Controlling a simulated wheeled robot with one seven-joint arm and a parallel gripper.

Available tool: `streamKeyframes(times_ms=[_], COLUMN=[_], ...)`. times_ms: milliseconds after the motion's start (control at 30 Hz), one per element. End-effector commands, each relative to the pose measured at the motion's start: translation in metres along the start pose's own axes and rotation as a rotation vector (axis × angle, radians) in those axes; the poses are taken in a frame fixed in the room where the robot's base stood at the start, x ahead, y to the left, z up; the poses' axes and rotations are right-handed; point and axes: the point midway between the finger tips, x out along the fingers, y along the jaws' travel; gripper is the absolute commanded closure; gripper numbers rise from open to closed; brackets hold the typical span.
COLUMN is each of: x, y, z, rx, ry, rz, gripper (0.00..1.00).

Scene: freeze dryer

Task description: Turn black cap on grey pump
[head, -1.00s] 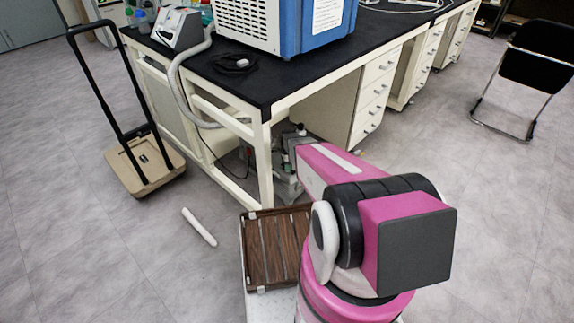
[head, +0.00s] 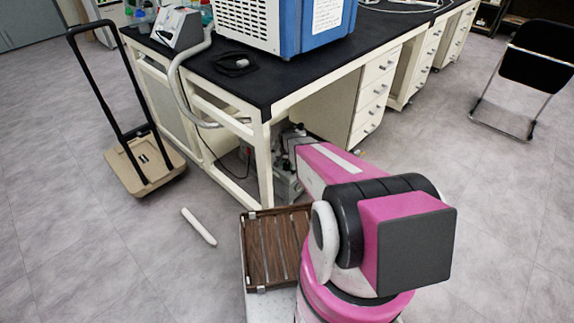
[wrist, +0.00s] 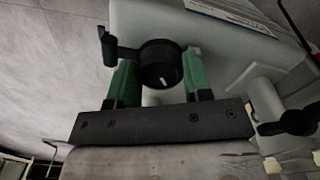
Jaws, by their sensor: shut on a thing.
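The grey pump (wrist: 232,32) fills the upper right of the wrist view. In the head view the pump (head: 287,184) sits under the bench, partly hidden by my arm. The round black cap (wrist: 161,64), with a white mark on its face, is at the upper middle of the wrist view. The head view does not show the cap or the fingers clearly.
A black lever (wrist: 120,50) stands left of the cap, close to the left finger. A black wing-shaped knob (wrist: 285,122) is at the right. The bench leg (head: 263,165) stands beside my arm. A wooden tray (head: 270,247) is near my base. Open floor lies left.

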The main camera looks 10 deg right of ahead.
Motion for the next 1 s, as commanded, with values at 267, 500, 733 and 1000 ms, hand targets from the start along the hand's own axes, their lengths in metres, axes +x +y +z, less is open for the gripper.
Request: streamKeyframes(times_ms=[267, 500, 733, 1000], x=[-0.0003, -0.0003, -0.0002, -0.0003], y=[0.0005, 0.0008, 0.0010, 0.0011], z=[-0.0002, -0.0004, -0.0005, -0.0007], rx=[-0.264, -0.491, -0.710, -0.966], ry=[0.001, 0.001, 0.001, 0.001], rz=[0.000, 0.000, 0.000, 0.000], gripper=[0.78, 0.78, 0.78, 0.78])
